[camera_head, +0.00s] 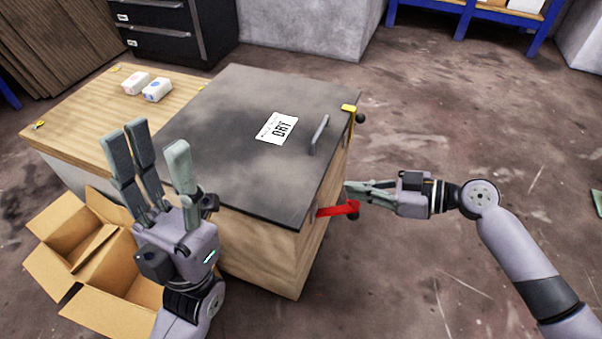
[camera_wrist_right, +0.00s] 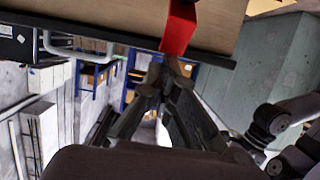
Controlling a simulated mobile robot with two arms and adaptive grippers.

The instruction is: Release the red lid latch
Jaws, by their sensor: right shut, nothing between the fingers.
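The red lid latch (camera_head: 338,209) sticks out from the front right side of the wooden box, just below the edge of the dark lid (camera_head: 240,140). In the right wrist view the red latch (camera_wrist_right: 179,27) is at the top, just beyond the fingertips. My right gripper (camera_head: 348,187) is shut and empty, its fingertips beside the box's side and close to the latch; I cannot tell whether they touch it. My left gripper (camera_head: 150,150) is open and empty, raised in front of the lid's left part. The lid lies flat and closed.
A yellow latch (camera_head: 349,109) is at the lid's far right corner, near a lid handle (camera_head: 319,135). A paper label (camera_head: 276,128) lies on the lid. Two white packs (camera_head: 157,89) rest on the wooden top at left. An open cardboard box (camera_head: 75,236) stands at lower left.

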